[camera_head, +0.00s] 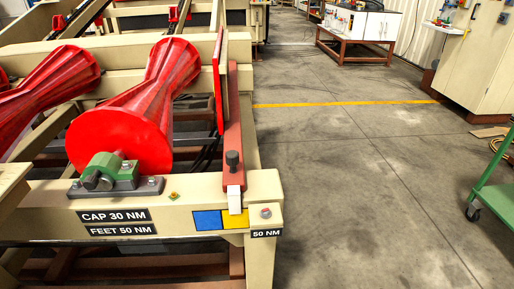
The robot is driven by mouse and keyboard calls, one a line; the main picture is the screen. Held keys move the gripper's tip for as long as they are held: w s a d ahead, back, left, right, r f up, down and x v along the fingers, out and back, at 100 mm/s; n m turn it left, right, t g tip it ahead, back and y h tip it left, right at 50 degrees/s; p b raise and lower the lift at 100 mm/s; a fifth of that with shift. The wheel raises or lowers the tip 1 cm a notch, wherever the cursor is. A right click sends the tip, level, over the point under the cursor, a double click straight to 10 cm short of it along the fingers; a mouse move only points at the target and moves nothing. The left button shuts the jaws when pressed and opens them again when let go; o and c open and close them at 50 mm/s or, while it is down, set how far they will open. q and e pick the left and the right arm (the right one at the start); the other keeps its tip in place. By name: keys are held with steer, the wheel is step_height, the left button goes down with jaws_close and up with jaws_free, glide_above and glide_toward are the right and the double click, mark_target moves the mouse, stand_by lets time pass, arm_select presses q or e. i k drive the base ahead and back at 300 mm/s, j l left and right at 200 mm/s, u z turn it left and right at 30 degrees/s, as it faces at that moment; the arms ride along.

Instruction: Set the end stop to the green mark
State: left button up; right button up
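The end stop looks to be the red bar (233,125) with an upright red plate along it, at the right end of the cream frame. A black knob (232,161) stands on the bar's near end. A white pointer (234,201) sticks out below the knob and its tip lies over the yellow patch (237,221). A blue patch (207,221) sits directly left of the yellow one. I see no green patch beside them. Neither of my grippers is in view.
Red tapered rollers (120,140) lie left of the bar, with a green bearing block (107,168) in front. Labels (114,215) and a round button-like bolt (265,212) are on the cream beam. Open concrete floor lies right; a green cart (495,200) stands at the right edge.

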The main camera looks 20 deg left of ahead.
mark_target(228, 72)
steer(key=i+l+u, duration=0.2)
steer(key=u, duration=0.2)
steer(key=i+l+u, duration=0.15)
steer(key=l+u, duration=0.25)
steer(key=j, duration=0.1)
